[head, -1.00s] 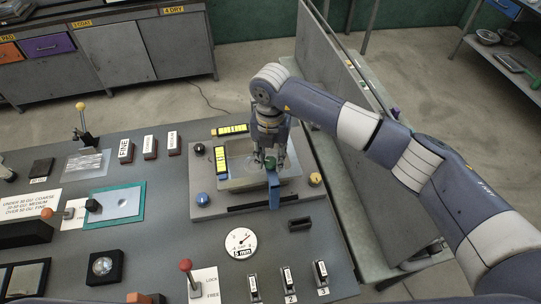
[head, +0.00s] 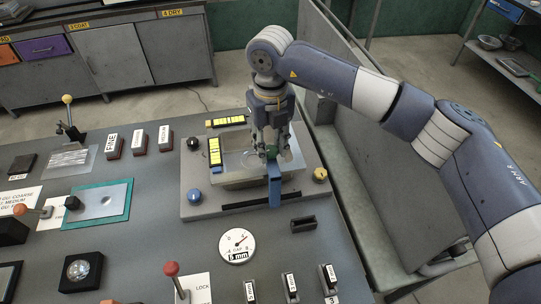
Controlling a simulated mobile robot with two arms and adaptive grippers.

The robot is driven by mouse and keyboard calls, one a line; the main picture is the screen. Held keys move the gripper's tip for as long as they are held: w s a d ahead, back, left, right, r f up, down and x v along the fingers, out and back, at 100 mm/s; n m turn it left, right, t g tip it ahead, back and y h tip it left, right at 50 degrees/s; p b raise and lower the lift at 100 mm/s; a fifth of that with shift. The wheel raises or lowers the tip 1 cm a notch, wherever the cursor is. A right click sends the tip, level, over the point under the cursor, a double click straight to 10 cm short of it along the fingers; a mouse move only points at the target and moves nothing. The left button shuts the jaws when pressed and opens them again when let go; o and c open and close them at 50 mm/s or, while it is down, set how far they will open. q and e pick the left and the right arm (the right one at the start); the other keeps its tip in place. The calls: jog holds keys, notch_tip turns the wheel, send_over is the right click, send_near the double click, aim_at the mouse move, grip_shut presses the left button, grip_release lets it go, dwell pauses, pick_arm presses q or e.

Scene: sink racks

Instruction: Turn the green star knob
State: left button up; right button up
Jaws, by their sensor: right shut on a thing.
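The metal basin (head: 230,182) is set in a grey plate on the console. A blue upright block (head: 274,187) stands at its front right. My right gripper (head: 271,155) points down over the basin, just behind the top of this block. It is shut, and a small green piece shows between its fingers, which I take to be the green star knob (head: 271,151). The fingers hide most of it, so its star shape and angle cannot be made out. My left gripper is out of view.
A dark knob (head: 193,143), a blue knob (head: 194,195) and a yellow knob (head: 320,174) sit at the plate's corners. A round gap dial (head: 236,246) and a red-topped lever (head: 171,269) lie in front. A panel stands behind on the right.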

jog(key=n+b, duration=0.3)
jog(key=b, duration=0.1)
jog(key=n+b, duration=0.2)
jog(key=shift+f+n, duration=0.3)
jog(key=n+b, duration=0.2)
jog(key=shift+n, duration=0.4)
jog(key=n+b, duration=0.1)
jog(key=n, duration=0.1)
jog(key=shift+r+n, duration=0.1)
jog(key=shift+n, duration=0.3)
jog(key=n+b, duration=0.1)
jog(key=n, duration=0.2)
jog(key=shift+n, duration=0.3)
jog(key=n+b, duration=0.1)
jog(key=n, duration=0.2)
jog(key=shift+s+n, duration=0.1)
jog(key=shift+n, duration=0.2)
jog(key=n, duration=0.4)
jog(key=shift+n, duration=2.1)
